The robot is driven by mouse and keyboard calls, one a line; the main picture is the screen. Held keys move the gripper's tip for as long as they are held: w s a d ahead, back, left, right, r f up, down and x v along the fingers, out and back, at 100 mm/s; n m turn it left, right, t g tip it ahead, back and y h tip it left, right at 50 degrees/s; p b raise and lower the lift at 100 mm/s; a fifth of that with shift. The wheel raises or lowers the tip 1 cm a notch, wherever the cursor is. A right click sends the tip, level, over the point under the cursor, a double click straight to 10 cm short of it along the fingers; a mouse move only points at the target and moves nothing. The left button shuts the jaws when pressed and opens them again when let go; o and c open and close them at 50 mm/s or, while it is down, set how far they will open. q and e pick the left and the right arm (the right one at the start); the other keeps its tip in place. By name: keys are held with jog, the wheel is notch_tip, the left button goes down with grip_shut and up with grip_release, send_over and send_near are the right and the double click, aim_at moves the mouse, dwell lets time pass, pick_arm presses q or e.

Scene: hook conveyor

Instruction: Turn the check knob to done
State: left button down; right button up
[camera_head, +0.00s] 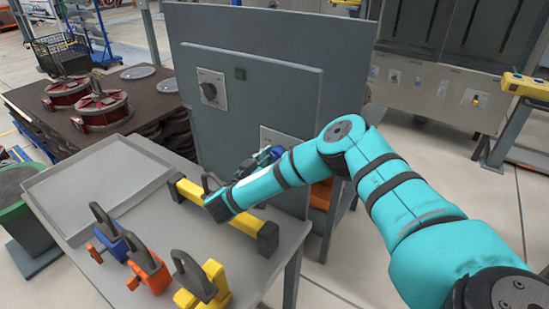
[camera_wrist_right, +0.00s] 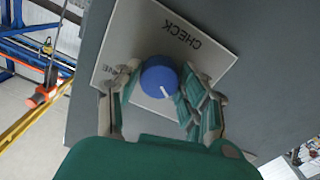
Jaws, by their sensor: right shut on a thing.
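The check knob (camera_wrist_right: 163,77) is blue and round with a white pointer line, on a light plate (camera_wrist_right: 190,50) marked CHECK. In the wrist view the plate looks turned over, and a second label is partly hidden by a finger. My right gripper (camera_wrist_right: 160,92) is shut on the knob, one finger on each side. In the head view my right gripper (camera_head: 262,160) is at the grey panel (camera_head: 240,125), in front of the lower plate (camera_head: 275,135), and the knob is mostly hidden there. My left gripper is not in view.
Padlock-like pieces in blue (camera_head: 110,240), orange (camera_head: 148,268) and yellow (camera_head: 205,290) stand on the table near an empty grey tray (camera_head: 95,190). A yellow bar (camera_head: 230,215) lies below my right forearm.

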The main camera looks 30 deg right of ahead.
jog(key=m, duration=0.6)
jog(key=shift+b, duration=0.3)
jog(key=m+b, duration=0.1)
jog(key=m, duration=0.2)
jog(key=shift+m, duration=0.4)
jog(key=m+b, duration=0.1)
jog(key=m, duration=0.8)
jog(key=shift+m+p, duration=0.3)
jog(key=shift+m, duration=2)
jog(key=shift+a, duration=0.1)
